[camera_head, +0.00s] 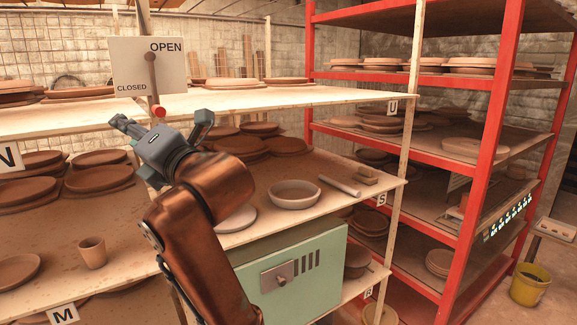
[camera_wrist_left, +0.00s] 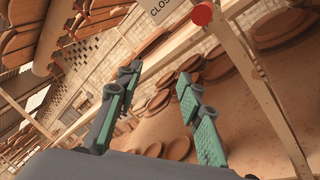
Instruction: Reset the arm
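A white sign board (camera_head: 175,72) reads OPEN at its upper right and CLOSED at its lower left. A lever (camera_head: 153,80) on it hangs down, ending in a red knob (camera_head: 159,111). My left gripper (camera_head: 160,119) is by the knob, its fingers spread and nothing between them. In the left wrist view the open fingers (camera_wrist_left: 160,82) have green inner pads, and the red knob (camera_wrist_left: 202,14) shows above and right of the fingertips, not between them. Contact with the lever is not visible. My right gripper is out of view.
Wooden shelves hold clay plates (camera_head: 99,179), a small cup (camera_head: 92,253) and a bowl (camera_head: 295,194). A pale post stands by the lever. A green cabinet (camera_head: 318,266) is below, a red rack (camera_head: 487,150) at right, and a yellow bucket (camera_head: 530,285) on the floor.

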